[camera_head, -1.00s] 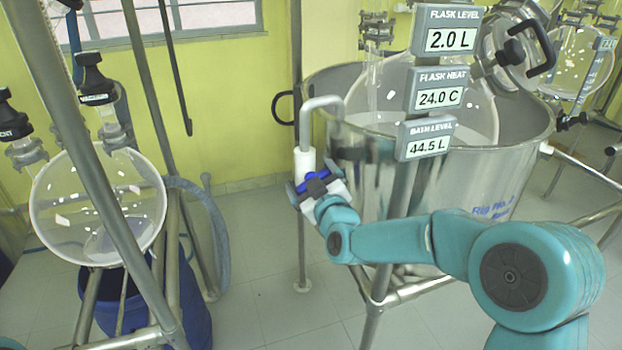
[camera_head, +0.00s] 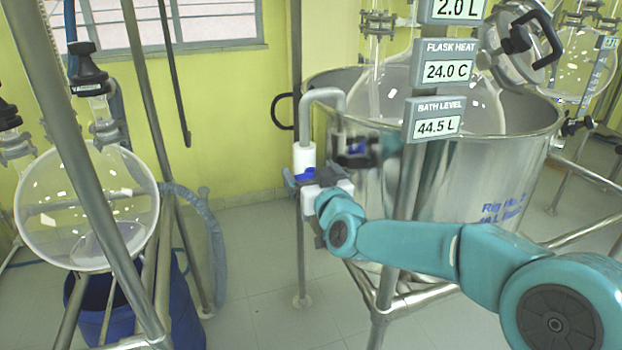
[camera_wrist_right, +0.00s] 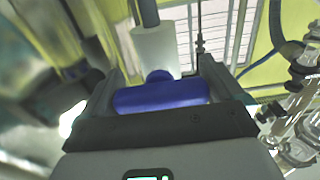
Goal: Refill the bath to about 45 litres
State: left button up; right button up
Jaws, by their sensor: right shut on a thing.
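The steel bath (camera_head: 470,185) stands at the right with a round glass flask (camera_head: 478,105) in it. The bath level display (camera_head: 436,121) reads 44.5 L. A grey pipe (camera_head: 322,95) bends over the bath's left rim from a white valve body (camera_head: 304,158). My right gripper (camera_head: 306,177) is shut on the blue tap handle (camera_wrist_right: 160,97) below the valve body. In the right wrist view the handle lies crosswise between the two fingers, under the white cylinder (camera_wrist_right: 157,48). Water inside the bath cannot be made out. My left gripper is not in view.
The flask heat display (camera_head: 446,63) reads 24.0 C; the display above it reads 2.0 L. Steel frame poles (camera_head: 408,190) stand before the bath. Another glass vessel (camera_head: 85,205) hangs at the left above a blue drum (camera_head: 185,305). Open floor lies between.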

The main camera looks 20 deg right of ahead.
dwell(0.4)
jog(key=o, duration=0.7)
jog(key=s, duration=1.1)
jog(key=s+b, duration=0.1)
jog(key=s, duration=0.4)
jog(key=shift+s+d, duration=0.2)
jog(key=shift+d, duration=0.05)
jog(key=shift+d+r, duration=0.1)
notch_tip(320, 180, down, 23)
jog(key=g+p, duration=0.8)
jog(key=p, duration=0.1)
jog(key=s+a+f+g+y, duration=0.1)
jog(key=s+a+f+g, duration=0.1)
jog(key=s+f, duration=0.3)
jog(key=s+a+f+m+g+y+p, duration=0.1)
jog(key=s+a+f+g, duration=0.2)
jog(key=s, duration=0.6)
jog(key=s+a+f+m+g+y+p, duration=0.1)
jog(key=s+a+f+g, duration=0.1)
jog(key=s+f+g, duration=0.2)
jog(key=shift+s+a+f+g, duration=0.15)
jog(key=shift+s+f, duration=0.7)
jog(key=shift+s, duration=0.05)
jog(key=shift+s+a+f+g, duration=0.15)
jog(key=shift+s+f, duration=0.7)
